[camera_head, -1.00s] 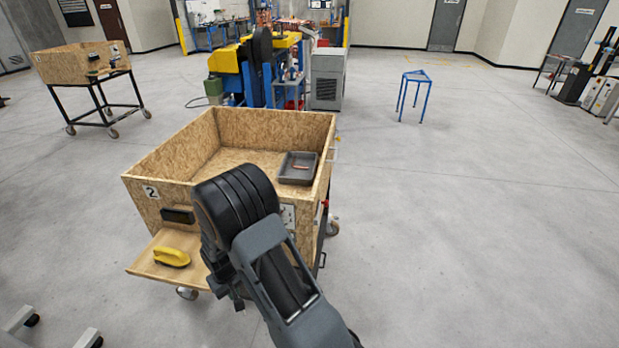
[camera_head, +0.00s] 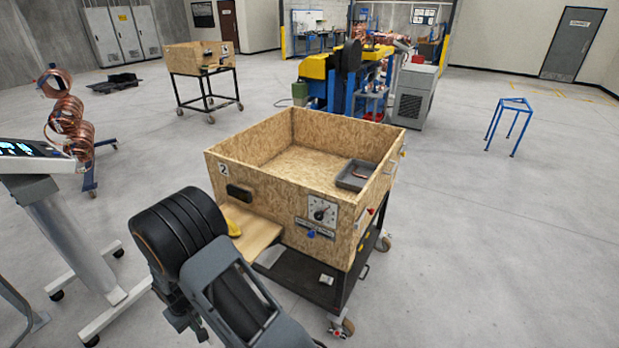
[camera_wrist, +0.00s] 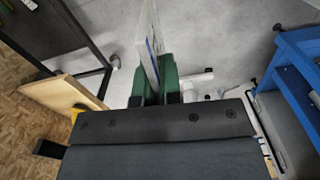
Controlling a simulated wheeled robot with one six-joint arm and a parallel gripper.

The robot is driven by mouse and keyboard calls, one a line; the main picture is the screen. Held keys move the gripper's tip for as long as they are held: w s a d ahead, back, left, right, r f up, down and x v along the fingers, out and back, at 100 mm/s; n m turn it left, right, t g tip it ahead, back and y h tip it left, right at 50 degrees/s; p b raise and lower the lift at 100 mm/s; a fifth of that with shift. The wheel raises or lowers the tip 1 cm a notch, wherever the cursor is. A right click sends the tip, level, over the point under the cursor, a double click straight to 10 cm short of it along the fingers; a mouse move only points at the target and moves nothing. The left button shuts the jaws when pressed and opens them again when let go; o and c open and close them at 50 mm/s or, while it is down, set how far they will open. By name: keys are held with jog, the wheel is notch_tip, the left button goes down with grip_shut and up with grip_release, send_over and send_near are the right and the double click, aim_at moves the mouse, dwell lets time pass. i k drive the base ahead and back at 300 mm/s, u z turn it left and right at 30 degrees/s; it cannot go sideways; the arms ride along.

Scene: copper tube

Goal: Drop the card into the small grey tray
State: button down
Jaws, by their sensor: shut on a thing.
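The small grey tray (camera_head: 346,181) sits inside the wooden crate (camera_head: 262,184), in its right corner. A small copper-coloured piece (camera_head: 361,175) lies in the tray. In the wrist view my gripper (camera_wrist: 153,72) has green fingers closed on the card (camera_wrist: 148,38), a thin, pale, upright sheet seen almost edge-on. The card sticks out beyond the fingertips. In the head view my arm is at the lower left, in front of the crate and left of the tray. The fingers and card cannot be made out there.
The crate stands on a dark wheeled cart (camera_head: 318,292) with a wooden side shelf (camera_head: 254,238) carrying a yellow object (camera_head: 231,220). A screen on a stand (camera_head: 75,240) is at the left. A blue stool frame (camera_head: 510,125) stands at the right. The floor right of the cart is clear.

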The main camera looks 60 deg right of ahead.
aim_at(360, 179)
jog(key=u, duration=0.35)
jog(key=i, duration=1.2)
jog(key=z, duration=2.25)
